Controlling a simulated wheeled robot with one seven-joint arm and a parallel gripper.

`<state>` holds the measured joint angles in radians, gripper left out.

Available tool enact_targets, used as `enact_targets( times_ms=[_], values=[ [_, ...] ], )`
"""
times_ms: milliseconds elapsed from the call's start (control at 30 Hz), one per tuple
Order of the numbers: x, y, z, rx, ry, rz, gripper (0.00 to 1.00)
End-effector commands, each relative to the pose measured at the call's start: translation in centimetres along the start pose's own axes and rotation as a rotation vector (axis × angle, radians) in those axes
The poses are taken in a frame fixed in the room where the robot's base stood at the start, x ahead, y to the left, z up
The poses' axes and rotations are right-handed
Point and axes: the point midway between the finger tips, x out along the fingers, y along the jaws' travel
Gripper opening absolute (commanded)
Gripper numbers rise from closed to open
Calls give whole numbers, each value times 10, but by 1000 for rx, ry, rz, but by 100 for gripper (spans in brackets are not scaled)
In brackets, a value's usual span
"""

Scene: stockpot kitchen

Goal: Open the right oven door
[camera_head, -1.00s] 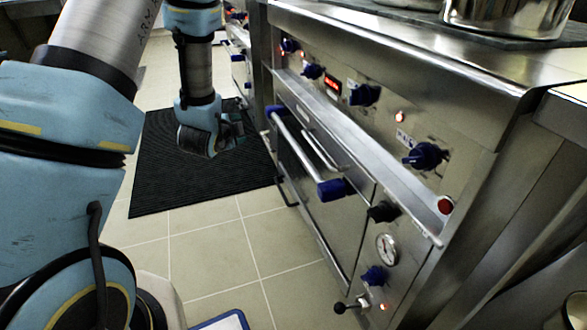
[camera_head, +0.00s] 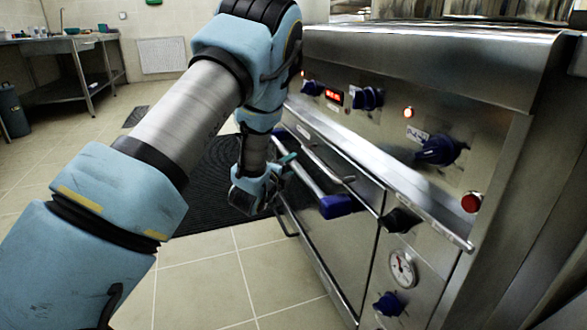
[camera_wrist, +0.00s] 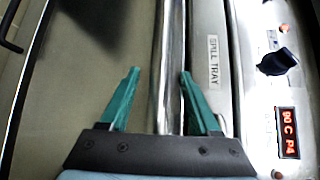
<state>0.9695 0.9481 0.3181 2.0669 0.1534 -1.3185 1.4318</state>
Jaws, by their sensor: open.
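The oven door (camera_head: 338,235) is a steel panel on the front of the range, and it looks closed. Its handle (camera_head: 306,174) is a slanting metal bar with a blue end piece. My gripper (camera_head: 283,168) is at the far part of this handle, partly hidden by its own wrist. In the wrist view, my gripper (camera_wrist: 161,76) has its two teal fingers apart. A shiny bar, seemingly the handle (camera_wrist: 168,50), runs between them, nearer the right finger. I cannot tell whether they touch it. The door face (camera_wrist: 95,60) lies to the left.
A dial gauge (camera_head: 402,268) is right of the door. A black mat (camera_head: 215,190) lies on the floor. The tiled floor (camera_head: 200,275) before the oven is clear.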

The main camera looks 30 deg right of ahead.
Motion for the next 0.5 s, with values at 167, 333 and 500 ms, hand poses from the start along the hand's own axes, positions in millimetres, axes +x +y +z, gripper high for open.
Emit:
enact_targets(
  times_ms=[167,333,500],
  values=[
    [22,1,0,0,-1,-1,63],
    [29,0,0,0,-1,1,63],
    [30,0,0,-1,-1,1,63]
  ],
)
